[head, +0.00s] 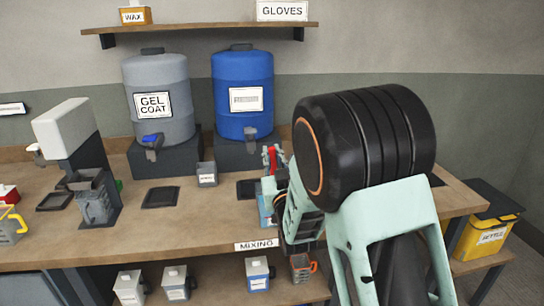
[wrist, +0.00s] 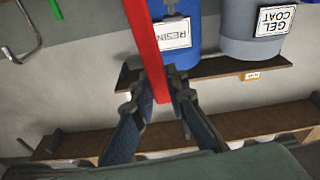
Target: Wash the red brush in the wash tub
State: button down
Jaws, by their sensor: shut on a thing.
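My gripper (wrist: 163,88) is shut on a red bar, the handle of the red brush (wrist: 144,40), in the wrist view. The handle runs from between the fingertips to the top edge; the bristles are out of view. In the head view, my gripper (head: 270,168) is over the workbench in front of the blue drum, with a bit of red at its fingers. A light-blue container (head: 265,207) stands just below it, mostly hidden by my arm. I cannot tell whether this is the wash tub, or whether the brush touches it.
A grey gel coat drum (head: 158,90) and a blue drum (head: 242,85) stand on dark blocks behind. A small grey cup (head: 206,175) is left of my gripper. A grey dispenser (head: 75,140) stands further left. The bench (head: 150,225) is clear at front centre-left.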

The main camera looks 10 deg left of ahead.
jog(key=shift+w+d+f+b, duration=0.1)
jog(key=shift+w+f+b, duration=0.1)
jog(key=shift+f+b, duration=0.95)
jog(key=shift+w+f+b, duration=0.25)
jog(key=shift+f+b, duration=0.75)
jog(key=shift+b, duration=0.3)
jog(key=shift+w+d+f+b, duration=0.1)
jog(key=shift+w+f+b, duration=0.1)
jog(key=shift+f+b, duration=0.95)
jog(key=shift+a+r, duration=0.1)
jog(key=shift+a, duration=0.05)
